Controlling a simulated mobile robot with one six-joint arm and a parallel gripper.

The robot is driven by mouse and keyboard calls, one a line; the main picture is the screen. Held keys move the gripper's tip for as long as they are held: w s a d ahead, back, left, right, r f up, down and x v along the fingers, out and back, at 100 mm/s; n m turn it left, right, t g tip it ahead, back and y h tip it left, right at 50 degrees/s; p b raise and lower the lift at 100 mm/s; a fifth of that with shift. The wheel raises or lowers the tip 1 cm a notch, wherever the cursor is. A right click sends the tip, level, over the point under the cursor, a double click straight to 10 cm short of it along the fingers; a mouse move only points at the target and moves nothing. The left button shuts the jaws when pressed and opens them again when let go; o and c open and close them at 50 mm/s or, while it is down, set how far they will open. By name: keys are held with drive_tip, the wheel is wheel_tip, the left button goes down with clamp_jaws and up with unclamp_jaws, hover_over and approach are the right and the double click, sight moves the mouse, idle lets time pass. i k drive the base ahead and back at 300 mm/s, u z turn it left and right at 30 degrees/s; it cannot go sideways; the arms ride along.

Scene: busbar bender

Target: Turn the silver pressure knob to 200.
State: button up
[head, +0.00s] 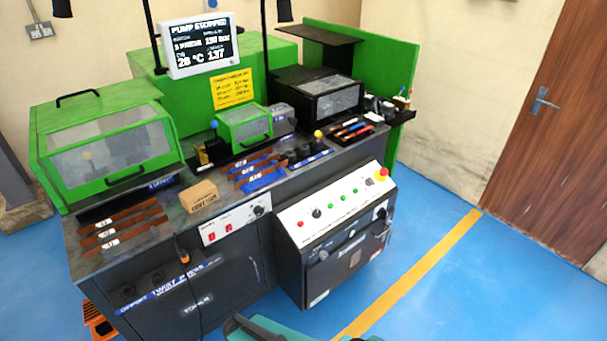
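The busbar machine has a sloped white control panel (340,203) at its right front, with small coloured buttons and a black knob (316,213). Below it, on the dark front, is a small pale round knob (323,254), and another round fitting (381,213) sits at the right end. I cannot tell for certain which is the silver pressure knob, and no scale or pointer is readable. The display (200,45) reads "PUMP STOPPED", with a value that looks like 130 bar and 28 °C below.
A red emergency button (382,173) stands at the panel's right end. A cardboard box (199,196) and copper bars (120,226) lie on the worktop. Green guarded housings (105,140) stand behind. Blue floor with a yellow line (420,268) is open to the right.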

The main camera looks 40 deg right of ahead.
sight(369, 182)
drive_tip(key=z, duration=4.6)
drive_tip(key=i, duration=0.1)
drive_tip(key=u, duration=2.9)
drive_tip(key=k, duration=0.95)
drive_tip(key=u, duration=0.15)
drive_tip(key=i, duration=0.85)
